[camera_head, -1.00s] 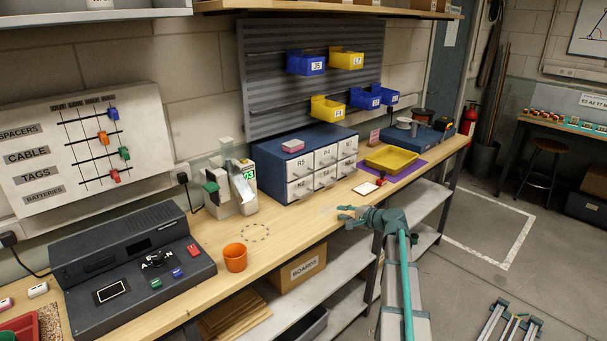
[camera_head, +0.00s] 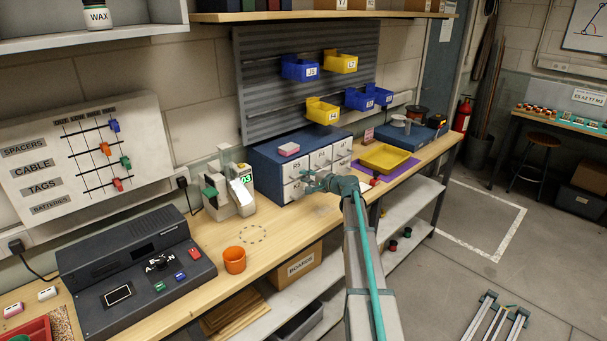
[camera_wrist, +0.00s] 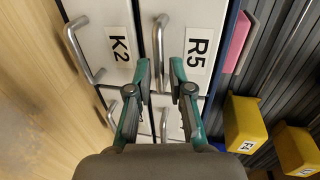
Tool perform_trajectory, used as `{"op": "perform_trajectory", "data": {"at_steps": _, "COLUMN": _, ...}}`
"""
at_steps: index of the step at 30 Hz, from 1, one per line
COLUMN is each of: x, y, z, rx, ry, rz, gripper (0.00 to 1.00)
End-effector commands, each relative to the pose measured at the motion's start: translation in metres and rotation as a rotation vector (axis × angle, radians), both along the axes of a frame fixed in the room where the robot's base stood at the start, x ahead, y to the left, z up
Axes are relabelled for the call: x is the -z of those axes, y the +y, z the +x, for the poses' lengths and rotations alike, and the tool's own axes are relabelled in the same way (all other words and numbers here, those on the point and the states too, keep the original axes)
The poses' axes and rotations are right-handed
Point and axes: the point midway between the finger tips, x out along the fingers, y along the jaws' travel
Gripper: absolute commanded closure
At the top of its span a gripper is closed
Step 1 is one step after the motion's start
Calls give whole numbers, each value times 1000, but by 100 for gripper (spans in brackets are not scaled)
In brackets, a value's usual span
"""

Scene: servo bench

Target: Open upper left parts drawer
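The parts drawer cabinet (camera_head: 262,171) is a blue box with white labelled drawer fronts on the bench. Its upper left drawer, R5 (camera_wrist: 205,40), looks closed and has a metal bar handle (camera_wrist: 160,38). Drawer K2 (camera_wrist: 105,38) lies below R5 and also looks closed. My gripper (camera_head: 308,181) is in front of the cabinet's left column. In the wrist view my gripper (camera_wrist: 161,75) is open, its two fingers on either side of the R5 handle's line. I cannot tell whether they touch the handle. My arm and gripper hide parts of the lower drawers in the head view.
A pink block (camera_head: 289,149) lies on the cabinet top. A small dispenser with a green display (camera_head: 244,181) stands to the left. A yellow tray (camera_head: 386,158) lies to the right. Blue and yellow bins (camera_head: 341,63) hang behind. An orange cup (camera_head: 234,260) stands near the bench front.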

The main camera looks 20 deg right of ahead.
Motion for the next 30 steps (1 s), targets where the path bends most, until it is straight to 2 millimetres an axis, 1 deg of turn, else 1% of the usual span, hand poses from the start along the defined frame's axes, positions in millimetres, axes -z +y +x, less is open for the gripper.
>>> {"op": "perform_trajectory", "data": {"at_steps": 1, "x": 0, "y": 1, "z": 7, "rx": -1, "ry": 0, "rz": 0, "gripper": 80}}
{"op": "perform_trajectory", "data": {"at_steps": 4, "x": 2, "y": 4, "z": 12, "rx": 0, "ry": 1, "rz": 0, "gripper": 80}}
{"op": "perform_trajectory", "data": {"at_steps": 14, "x": 4, "y": 6, "z": 15, "rx": 0, "ry": 1, "rz": -1, "gripper": 80}}
{"op": "perform_trajectory", "data": {"at_steps": 15, "x": 4, "y": 6, "z": 15, "rx": 0, "ry": 1, "rz": -1, "gripper": 81}}
{"op": "perform_trajectory", "data": {"at_steps": 17, "x": 4, "y": 5, "z": 15, "rx": 0, "ry": 1, "rz": -1, "gripper": 91}}
{"op": "perform_trajectory", "data": {"at_steps": 18, "x": 4, "y": 5, "z": 15, "rx": 0, "ry": 1, "rz": -1, "gripper": 98}}
{"op": "perform_trajectory", "data": {"at_steps": 19, "x": 4, "y": 6, "z": 15, "rx": 0, "ry": 1, "rz": -1, "gripper": 100}}
{"op": "perform_trajectory", "data": {"at_steps": 30, "x": 4, "y": 5, "z": 14, "rx": 0, "ry": 1, "rz": -1, "gripper": 100}}
